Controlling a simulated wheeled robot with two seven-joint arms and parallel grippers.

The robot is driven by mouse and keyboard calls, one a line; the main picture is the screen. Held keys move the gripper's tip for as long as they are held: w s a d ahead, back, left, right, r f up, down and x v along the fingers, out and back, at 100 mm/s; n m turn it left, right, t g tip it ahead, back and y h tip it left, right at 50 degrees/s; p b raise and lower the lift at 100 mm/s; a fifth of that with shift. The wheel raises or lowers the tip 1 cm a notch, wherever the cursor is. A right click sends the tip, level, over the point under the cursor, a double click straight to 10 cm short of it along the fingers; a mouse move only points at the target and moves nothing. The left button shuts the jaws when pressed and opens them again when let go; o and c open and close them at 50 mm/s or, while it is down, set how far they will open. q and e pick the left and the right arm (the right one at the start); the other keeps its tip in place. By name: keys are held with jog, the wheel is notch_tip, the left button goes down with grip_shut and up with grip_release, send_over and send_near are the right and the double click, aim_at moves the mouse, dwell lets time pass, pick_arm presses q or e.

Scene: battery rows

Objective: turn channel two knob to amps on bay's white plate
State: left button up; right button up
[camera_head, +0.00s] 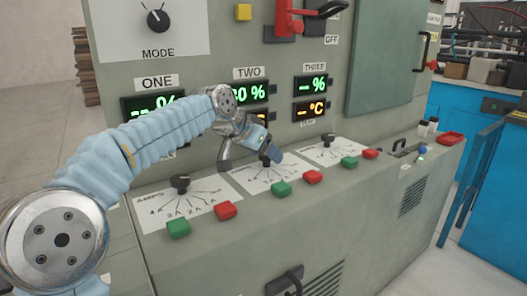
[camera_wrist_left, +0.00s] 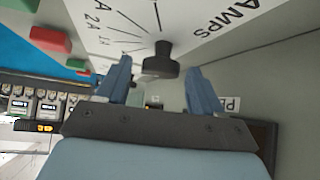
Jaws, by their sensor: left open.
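The white plate of channel two (camera_head: 255,186) lies on the sloped panel below the TWO display. Its dark knob (camera_head: 265,161) is partly hidden by my left gripper (camera_head: 270,155). In the left wrist view the black knob (camera_wrist_left: 160,60) sits between the two blue fingers of my left gripper (camera_wrist_left: 158,70), with a gap on each side. That gripper is open and holds nothing. The white plate (camera_wrist_left: 195,25) there shows printed scale lines and the word AMPS. I cannot tell which mark the knob points at. My right gripper is not in view.
Channel one's plate (camera_head: 150,212) is to the left and channel three's plate (camera_head: 318,155) to the right. Green (camera_head: 281,189) and red (camera_head: 313,177) buttons stand along their front edges. A red lever (camera_head: 285,18) and a MODE knob (camera_head: 157,19) are above.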

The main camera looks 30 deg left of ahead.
pick_arm(q)
jog(key=v, duration=1.3)
jog(key=shift+s+r, duration=0.3)
